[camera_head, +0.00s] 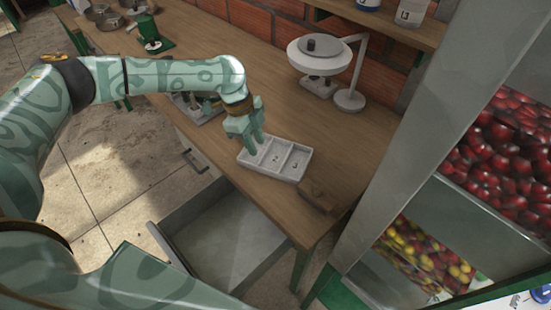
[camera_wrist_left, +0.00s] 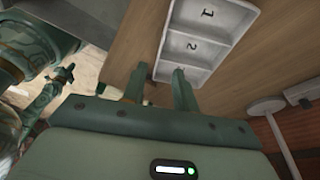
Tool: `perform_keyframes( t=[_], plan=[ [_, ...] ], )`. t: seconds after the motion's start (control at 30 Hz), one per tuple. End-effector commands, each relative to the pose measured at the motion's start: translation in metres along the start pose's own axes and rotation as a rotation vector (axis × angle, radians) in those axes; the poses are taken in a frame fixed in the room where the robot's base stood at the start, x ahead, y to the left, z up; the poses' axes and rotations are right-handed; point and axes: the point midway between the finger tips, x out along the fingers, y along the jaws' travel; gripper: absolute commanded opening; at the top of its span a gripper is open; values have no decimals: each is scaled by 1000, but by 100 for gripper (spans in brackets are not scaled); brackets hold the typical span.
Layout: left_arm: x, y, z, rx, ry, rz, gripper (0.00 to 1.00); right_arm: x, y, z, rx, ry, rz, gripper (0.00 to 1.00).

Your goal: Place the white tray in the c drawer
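The white tray (camera_head: 291,143) lies flat on the wooden table near its front edge. It has three compartments in a row, and numbers show in them in the left wrist view (camera_wrist_left: 207,32). My left gripper (camera_head: 253,146) is at the tray's left end, pointing down.
A small wooden block (camera_head: 318,196) lies right of the tray. Another grey tray (camera_head: 197,108) sits left, partly behind my gripper. A metal cabinet with red fruit (camera_head: 500,150) stands right. A closed drawer handle (camera_head: 195,161) shows at the front.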

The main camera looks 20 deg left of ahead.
Motion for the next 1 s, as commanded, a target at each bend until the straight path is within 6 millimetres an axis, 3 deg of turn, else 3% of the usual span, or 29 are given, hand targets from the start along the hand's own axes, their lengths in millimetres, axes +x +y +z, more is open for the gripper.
perform_keyframes(
  t=[0.03,0.2,0.4,0.63,0.97,1.0],
  plan=[
    [17,0,1,-1,-1,3,29,7,0,2,0,-4,-1,0],
    [49,0,0,-1,0,1,29,15,-1,5,0,-9,-2,0],
    [64,-1,1,-2,1,-1,29,18,-2,6,0,-12,-3,0],
    [102,-3,4,0,1,-1,29,32,-3,10,0,-20,-6,0],
    [110,-3,4,-1,2,-3,29,33,-3,11,1,-21,-6,0],
    [110,-3,4,-1,2,-3,21,33,-3,11,1,-21,-6,0]
  ],
)
